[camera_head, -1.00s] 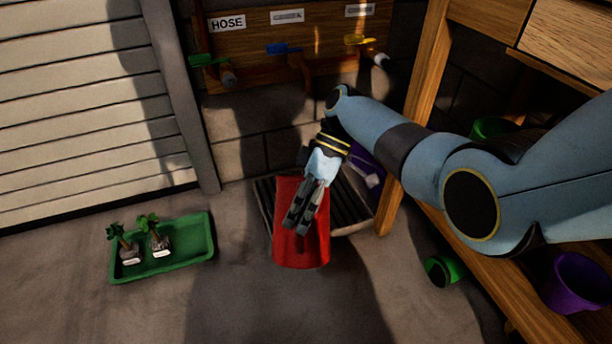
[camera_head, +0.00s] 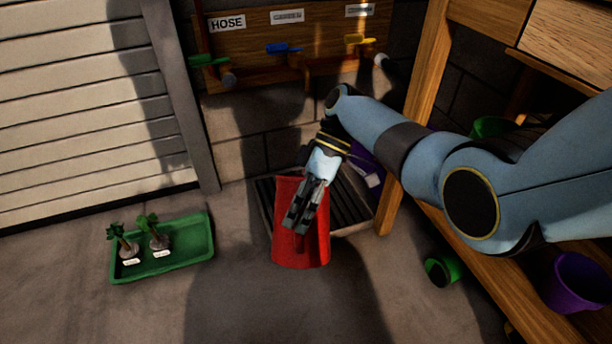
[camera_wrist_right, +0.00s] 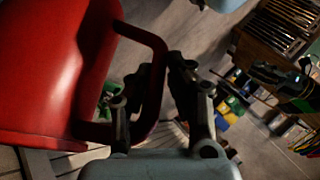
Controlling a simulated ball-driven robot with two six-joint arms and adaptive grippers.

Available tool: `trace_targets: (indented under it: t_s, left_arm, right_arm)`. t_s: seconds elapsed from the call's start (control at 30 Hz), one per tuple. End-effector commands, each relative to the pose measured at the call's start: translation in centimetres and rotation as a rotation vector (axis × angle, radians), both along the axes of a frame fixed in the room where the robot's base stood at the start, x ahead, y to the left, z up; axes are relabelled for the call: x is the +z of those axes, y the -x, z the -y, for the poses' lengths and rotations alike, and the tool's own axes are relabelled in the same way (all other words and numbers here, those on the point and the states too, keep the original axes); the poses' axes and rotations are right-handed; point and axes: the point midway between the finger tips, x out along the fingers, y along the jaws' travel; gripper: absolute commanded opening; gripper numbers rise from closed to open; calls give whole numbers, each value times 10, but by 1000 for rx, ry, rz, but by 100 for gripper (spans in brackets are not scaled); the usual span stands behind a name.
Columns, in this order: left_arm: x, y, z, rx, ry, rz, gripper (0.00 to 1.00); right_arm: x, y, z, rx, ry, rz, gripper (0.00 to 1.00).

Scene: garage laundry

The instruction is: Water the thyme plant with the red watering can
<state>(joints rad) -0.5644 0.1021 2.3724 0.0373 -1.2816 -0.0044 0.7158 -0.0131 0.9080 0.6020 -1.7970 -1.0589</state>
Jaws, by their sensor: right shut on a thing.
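The red watering can (camera_head: 289,251) is in the middle of the head view, in front of the drain grate. My right gripper (camera_head: 297,221) is shut on its handle. In the right wrist view the can (camera_wrist_right: 50,70) fills the left side, and the gripper's fingers (camera_wrist_right: 150,98) are around the red handle (camera_wrist_right: 157,62). Two small potted plants, one at left (camera_head: 127,247) and one at right (camera_head: 155,232), stand in a green tray with white labels. The labels are too small to read, so I cannot tell which is thyme. My left gripper is not in view.
The green tray (camera_head: 190,262) lies on the floor at left, with clear floor between it and the can. A slatted grate (camera_head: 348,208) is behind the can. Taps with a HOSE sign (camera_head: 227,23) are on the wall. A wooden bench leg (camera_head: 410,130) and purple pot (camera_head: 575,283) are at right.

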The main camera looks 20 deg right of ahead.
Motion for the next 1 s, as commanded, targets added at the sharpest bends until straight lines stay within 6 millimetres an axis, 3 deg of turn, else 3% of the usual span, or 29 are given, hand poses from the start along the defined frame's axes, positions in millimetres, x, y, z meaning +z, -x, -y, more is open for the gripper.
trace_targets:
  t_s: [0.53,1.0]
  left_arm:
    - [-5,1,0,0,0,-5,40]
    - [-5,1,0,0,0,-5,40]
  right_arm:
    - [23,-13,5,0,-28,-70,0]
    - [25,-14,5,0,-31,-80,0]
